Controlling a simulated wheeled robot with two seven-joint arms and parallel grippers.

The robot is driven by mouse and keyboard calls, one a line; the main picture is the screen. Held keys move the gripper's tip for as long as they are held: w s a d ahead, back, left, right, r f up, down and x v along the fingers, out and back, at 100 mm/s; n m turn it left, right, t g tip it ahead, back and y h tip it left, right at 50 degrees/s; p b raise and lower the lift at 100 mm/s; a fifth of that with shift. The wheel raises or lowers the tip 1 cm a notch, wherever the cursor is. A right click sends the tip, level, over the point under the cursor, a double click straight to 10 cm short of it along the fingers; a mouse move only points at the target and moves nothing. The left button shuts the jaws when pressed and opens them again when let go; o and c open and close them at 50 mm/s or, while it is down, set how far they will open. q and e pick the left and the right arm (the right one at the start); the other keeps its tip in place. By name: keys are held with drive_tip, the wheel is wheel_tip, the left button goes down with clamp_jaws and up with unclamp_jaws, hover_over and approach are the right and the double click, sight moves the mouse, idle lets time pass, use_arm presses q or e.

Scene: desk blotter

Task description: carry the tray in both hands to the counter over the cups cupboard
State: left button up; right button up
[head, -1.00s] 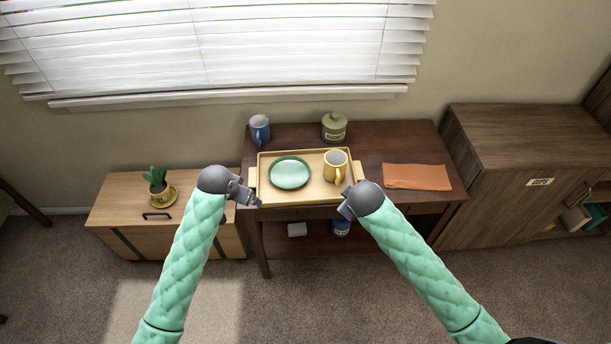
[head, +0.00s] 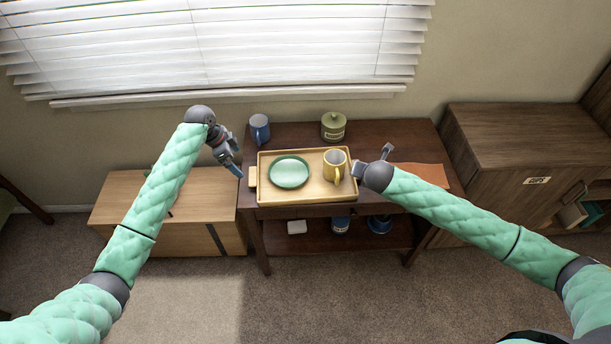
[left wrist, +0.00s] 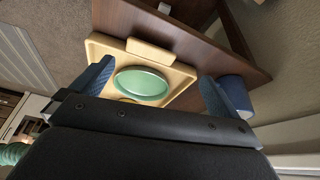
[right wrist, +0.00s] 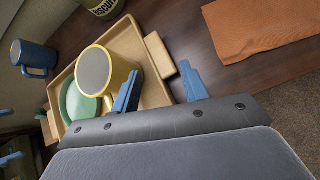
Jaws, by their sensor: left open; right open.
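The wooden tray (head: 300,198) lies on the dark table, holding a green plate (head: 289,172) and a yellow mug (head: 334,166). My left gripper (head: 237,170) is open and empty, just left of the tray's left handle (head: 252,177). In the left wrist view that handle (left wrist: 150,54) lies ahead, between the open fingers. My right gripper (head: 374,158) is open by the tray's right end. In the right wrist view the right handle (right wrist: 160,55) shows between and beyond the fingertips; I cannot tell whether they touch. The cupboard labelled CUPS (head: 537,181) stands right, its top (head: 520,135) clear.
A blue mug (head: 260,129) and a green lidded canister (head: 333,126) stand behind the tray. An orange cloth (head: 427,173) lies right of it, partly behind my right arm. A low wooden cabinet (head: 122,194) stands left. The dark table (head: 400,135) has bare room at the back right.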

sight(250, 176)
use_arm(q)
drive_tip(key=shift+s+d+f+m+g, duration=0.1)
drive_tip(key=shift+s+f+m+g, duration=0.25)
drive_tip(key=shift+m, duration=0.65)
use_arm(e)
drive_tip(key=n, duration=0.4)
drive_tip(key=shift+a+f+y, duration=0.25)
drive_tip(key=shift+f+y, duration=0.05)
use_arm(q)
drive_tip(key=shift+x, duration=3.9)
use_arm(e)
drive_tip(key=shift+x, duration=3.9)
use_arm(q)
drive_tip(key=shift+d, duration=0.1)
drive_tip(key=c, duration=0.9)
use_arm(e)
drive_tip(key=c, duration=1)
use_arm(q)
drive_tip(key=shift+r, duration=0.1)
drive_tip(key=c, duration=0.3)
